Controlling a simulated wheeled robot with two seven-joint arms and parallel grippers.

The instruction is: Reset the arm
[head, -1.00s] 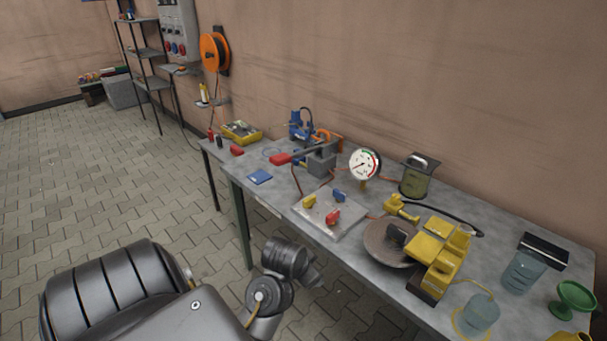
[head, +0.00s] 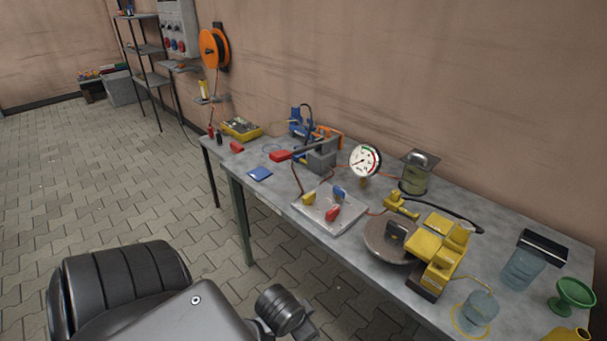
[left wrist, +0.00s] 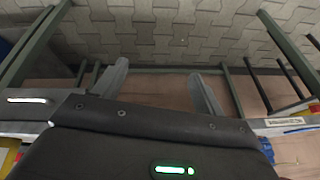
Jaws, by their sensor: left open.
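My left arm (head: 285,312) shows at the bottom of the head view, in front of the grey workbench (head: 275,222). Its wrist end is cut off by the lower edge, so the left gripper is hidden there. In the left wrist view, my left gripper (left wrist: 161,78) has its two grey fingers spread wide with nothing between them. Paving and green metal legs (left wrist: 28,48) show beyond the fingers. My right gripper is in neither view.
The bench holds a metal plate with coloured handles (head: 326,210), a pressure gauge (head: 365,161), a yellow device (head: 437,252), a glass jar (head: 480,308) and a green funnel (head: 573,295). Open paved floor (head: 110,185) lies to the left.

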